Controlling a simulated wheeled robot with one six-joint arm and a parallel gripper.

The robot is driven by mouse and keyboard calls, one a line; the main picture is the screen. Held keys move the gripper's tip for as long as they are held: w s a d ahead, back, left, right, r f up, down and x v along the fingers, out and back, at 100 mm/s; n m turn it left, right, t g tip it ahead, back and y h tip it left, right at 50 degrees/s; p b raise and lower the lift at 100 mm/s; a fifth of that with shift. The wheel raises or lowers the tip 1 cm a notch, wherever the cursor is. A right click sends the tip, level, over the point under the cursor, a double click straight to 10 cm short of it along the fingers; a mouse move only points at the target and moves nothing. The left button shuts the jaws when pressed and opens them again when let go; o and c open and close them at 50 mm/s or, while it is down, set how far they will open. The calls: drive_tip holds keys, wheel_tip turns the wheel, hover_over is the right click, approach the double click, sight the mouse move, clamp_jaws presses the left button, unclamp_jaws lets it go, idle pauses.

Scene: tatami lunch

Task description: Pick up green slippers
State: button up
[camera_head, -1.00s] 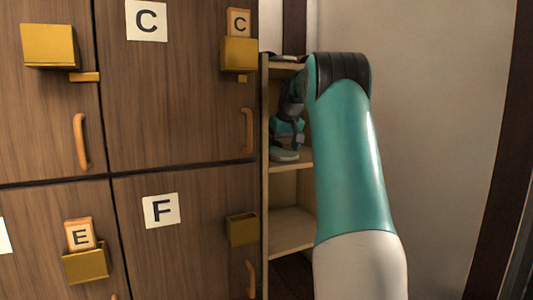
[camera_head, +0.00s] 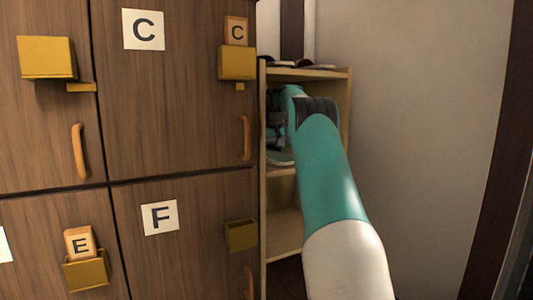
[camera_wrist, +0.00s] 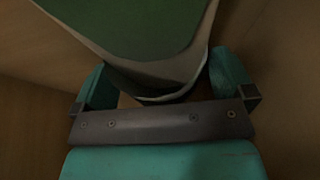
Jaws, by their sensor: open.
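A green slipper (camera_wrist: 130,25) with a pale rim fills the upper middle of the wrist view. Its near end lies between the two teal fingers of my gripper (camera_wrist: 165,90), which are spread apart on either side of it. I cannot tell whether either finger touches it. In the head view my gripper reaches into the shelf unit, where part of a pale green slipper (camera_head: 280,157) shows on the middle shelf. My arm hides much of this spot.
The wooden shelf unit (camera_head: 340,100) stands right of brown lockers (camera_head: 170,110) with handles and yellow boxes. Its side walls are close around my gripper. Other footwear (camera_head: 290,64) lies on the shelf top. A bare wall (camera_head: 420,130) is at the right.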

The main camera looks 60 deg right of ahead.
drive_tip(key=shift+r, duration=0.1)
drive_tip(key=c, duration=0.7)
drive_tip(key=shift+r, duration=0.1)
